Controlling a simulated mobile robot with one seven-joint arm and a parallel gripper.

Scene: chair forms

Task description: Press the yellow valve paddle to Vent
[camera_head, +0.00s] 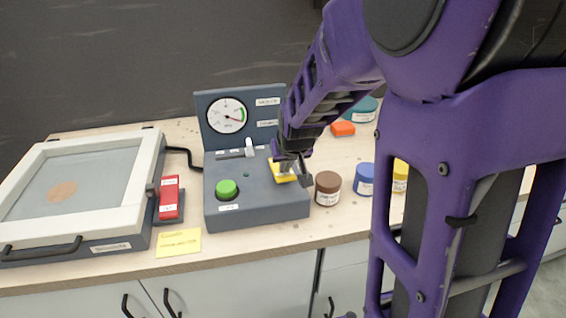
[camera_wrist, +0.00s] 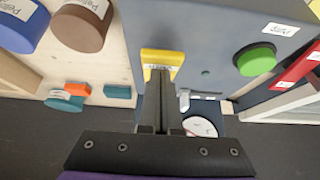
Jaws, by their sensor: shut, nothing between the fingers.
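The yellow valve paddle (camera_head: 283,172) sits on the right part of the grey control box (camera_head: 256,210) on the bench. My gripper (camera_head: 290,170) is shut and empty, with its fingertips at the paddle and partly covering it. In the wrist view the paddle (camera_wrist: 162,57) shows just beyond the closed fingertips (camera_wrist: 160,72). Whether they touch it I cannot tell. The label on the paddle is too small to read. The box also carries a round gauge (camera_head: 227,115), a white lever (camera_head: 249,147) and a green button (camera_head: 227,189).
A framed glass-topped unit (camera_head: 110,247) and a red switch (camera_head: 169,197) stand left of the box. A yellow note (camera_head: 178,243) lies in front. Brown (camera_head: 327,188) and blue (camera_head: 364,179) jars stand close to the right. An orange block (camera_head: 342,129) lies behind them.

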